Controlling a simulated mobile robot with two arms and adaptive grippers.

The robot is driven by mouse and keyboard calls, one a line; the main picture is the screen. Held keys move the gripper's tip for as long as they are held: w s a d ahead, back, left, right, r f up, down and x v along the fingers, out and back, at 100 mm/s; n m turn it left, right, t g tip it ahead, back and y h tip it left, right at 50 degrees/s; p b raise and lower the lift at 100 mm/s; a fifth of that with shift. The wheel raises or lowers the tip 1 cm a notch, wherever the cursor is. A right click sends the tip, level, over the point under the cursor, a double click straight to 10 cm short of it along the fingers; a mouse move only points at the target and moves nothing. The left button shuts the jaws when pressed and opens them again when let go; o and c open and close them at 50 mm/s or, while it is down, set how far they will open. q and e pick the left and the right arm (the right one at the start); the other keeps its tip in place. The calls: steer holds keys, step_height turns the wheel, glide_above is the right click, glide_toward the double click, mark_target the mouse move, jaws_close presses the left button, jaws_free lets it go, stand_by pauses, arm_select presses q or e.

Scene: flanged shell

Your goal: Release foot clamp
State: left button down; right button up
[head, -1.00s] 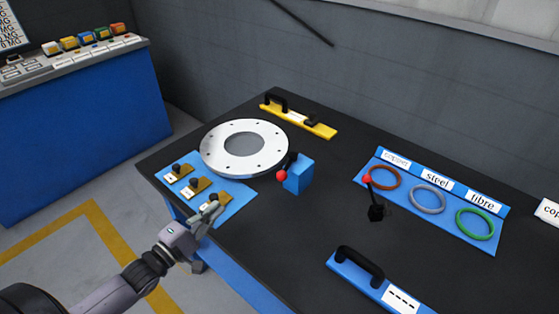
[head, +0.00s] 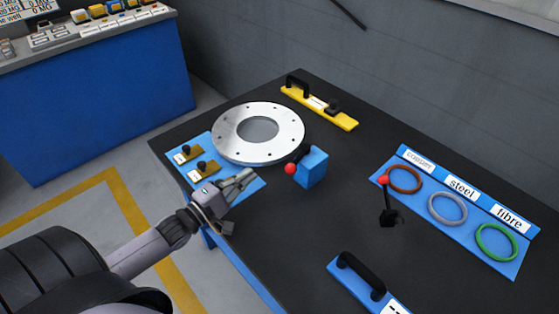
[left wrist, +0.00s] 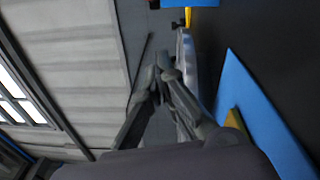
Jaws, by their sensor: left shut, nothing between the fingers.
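A blue block clamp (head: 312,168) with a black lever and a red ball knob (head: 290,169) stands at the right edge of a pale round flange (head: 230,145). The flange has a large central opening and small holes around its rim. A second black lever with a red ball (head: 384,181) stands on the bench further right. I cannot tell which lever is the foot clamp. My left gripper (head: 248,179) is shut and empty, above the blue panel, left of the blue block's knob and apart from it. Its fingers (left wrist: 166,72) also show in the left wrist view. My right gripper is out of view.
A blue panel (head: 250,189) with brass tabs (head: 190,153) lies in front of the flange. A yellow bar with a black handle (head: 345,121) lies behind. A blue tray (head: 463,231) holds copper, steel and fibre rings. A blue handled plate (head: 345,270) lies at the front.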

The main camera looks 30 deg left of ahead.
mark_target(297, 162)
arm_select(q)
steer(key=p+x, duration=0.1)
steer(key=x, duration=0.7)
steer(key=shift+w+d+r, duration=0.15)
steer(key=shift+w+r, duration=0.05)
steer(key=shift+w, duration=0.1)
steer(key=d, duration=0.1)
steer(key=d+p, duration=0.1)
steer(key=shift+s+d+r, duration=0.15)
steer(key=shift+d, duration=0.65)
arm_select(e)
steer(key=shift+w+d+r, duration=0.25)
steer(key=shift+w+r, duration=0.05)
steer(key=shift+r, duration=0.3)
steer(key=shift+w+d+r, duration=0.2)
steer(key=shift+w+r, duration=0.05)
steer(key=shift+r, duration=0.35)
arm_select(q)
steer(key=shift+s+d+r, duration=0.1)
steer(key=shift+s, duration=0.05)
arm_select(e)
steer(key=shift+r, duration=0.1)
arm_select(q)
steer(key=shift+d+n+y+p, duration=0.15)
steer(key=shift+n+y+p, duration=0.25)
steer(key=shift+y, duration=0.2)
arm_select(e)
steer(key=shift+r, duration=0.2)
